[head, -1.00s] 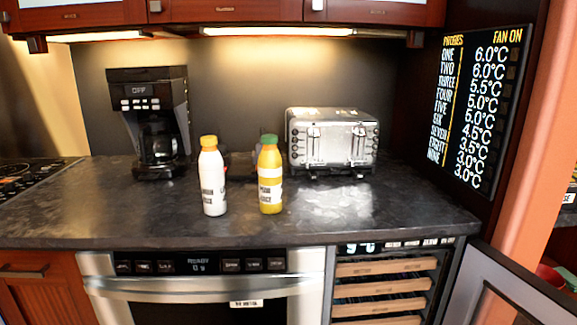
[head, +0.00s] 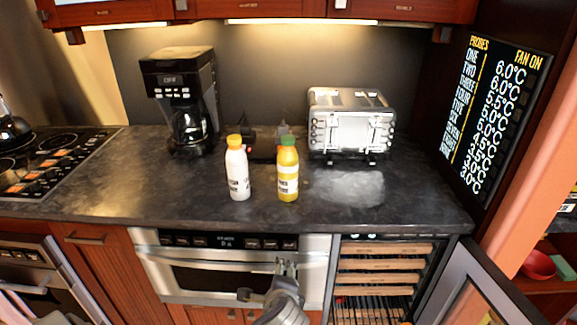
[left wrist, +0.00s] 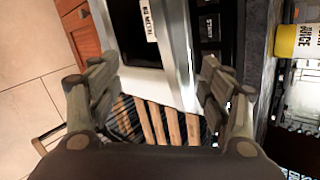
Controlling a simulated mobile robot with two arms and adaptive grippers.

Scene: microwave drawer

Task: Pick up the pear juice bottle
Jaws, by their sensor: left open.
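Two bottles stand upright on the dark counter (head: 330,205). One is yellow with a green cap (head: 288,172); the other is white with an orange cap (head: 238,172). The print on their labels is too small in the head view to tell which is pear. My left gripper (head: 267,278) is in front of the oven drawer, below the counter edge and below the bottles. In the left wrist view its fingers (left wrist: 158,78) are apart with nothing held between them. Part of a yellow bottle with a "JUICE" label (left wrist: 297,40) shows at the upper right there.
A coffee maker (head: 183,100) stands behind left of the bottles and a toaster (head: 350,125) behind right. The steel microwave drawer (head: 180,285) is shut below the counter. A wooden-slat rack (head: 380,265) is beside it. An open door (head: 465,290) stands at right.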

